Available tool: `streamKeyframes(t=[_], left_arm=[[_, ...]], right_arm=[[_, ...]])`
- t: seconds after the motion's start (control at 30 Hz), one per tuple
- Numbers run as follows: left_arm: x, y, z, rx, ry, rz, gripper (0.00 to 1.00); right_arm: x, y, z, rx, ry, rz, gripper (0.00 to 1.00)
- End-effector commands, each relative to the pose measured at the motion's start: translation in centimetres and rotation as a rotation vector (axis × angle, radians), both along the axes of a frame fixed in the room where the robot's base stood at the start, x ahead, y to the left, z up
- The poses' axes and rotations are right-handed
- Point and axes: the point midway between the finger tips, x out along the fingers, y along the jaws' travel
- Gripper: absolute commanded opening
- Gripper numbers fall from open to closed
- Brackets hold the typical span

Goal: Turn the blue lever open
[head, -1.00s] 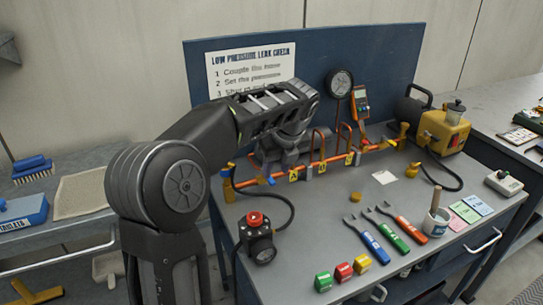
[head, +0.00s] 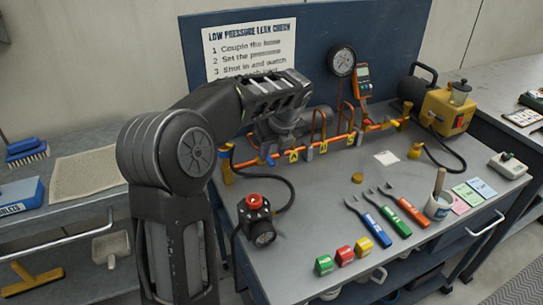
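The blue lever (head: 271,160) shows as a small blue piece at the left part of the orange pipe manifold (head: 331,141) on the bench. My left gripper (head: 284,138) is just behind and above that part of the pipe, reaching in from the left. Its fingertips are hard to make out against the pipe, so I cannot tell whether it is open or whether it touches the lever. My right gripper is not in view.
A pressure gauge (head: 342,61) and an orange meter (head: 362,79) stand behind the manifold. A yellow pump (head: 446,110) is at the back right. A red-knobbed regulator (head: 257,220), several wrenches (head: 411,210) and colored blocks (head: 344,255) lie in front. The bench middle is mostly clear.

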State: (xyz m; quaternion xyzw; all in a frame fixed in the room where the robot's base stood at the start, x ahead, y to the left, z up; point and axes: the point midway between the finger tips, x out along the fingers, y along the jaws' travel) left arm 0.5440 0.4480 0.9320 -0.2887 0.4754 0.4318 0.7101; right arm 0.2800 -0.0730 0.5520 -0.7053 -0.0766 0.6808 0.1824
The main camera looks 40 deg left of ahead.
Motion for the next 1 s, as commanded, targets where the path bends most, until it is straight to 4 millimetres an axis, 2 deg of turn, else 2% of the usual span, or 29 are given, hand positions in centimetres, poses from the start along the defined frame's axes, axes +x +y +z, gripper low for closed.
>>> streamKeyframes(t=[0.1, 0.2, 0.5, 1.0], left_arm=[[0.2, 0.6, -1.6, 0.0, 0.002, 0.002, 0.38], [0.4, 0.9, -2.2, 0.0, 0.0, 0.001, 0.38], [0.5, 1.0, -2.5, 0.001, -0.001, 0.001, 0.38], [0.5, 1.0, -2.5, 0.001, -0.001, 0.001, 0.0]], right_arm=[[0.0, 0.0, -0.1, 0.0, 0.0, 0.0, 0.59], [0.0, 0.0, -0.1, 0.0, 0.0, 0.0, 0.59], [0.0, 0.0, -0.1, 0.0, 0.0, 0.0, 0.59], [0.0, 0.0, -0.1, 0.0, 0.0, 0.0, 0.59]])
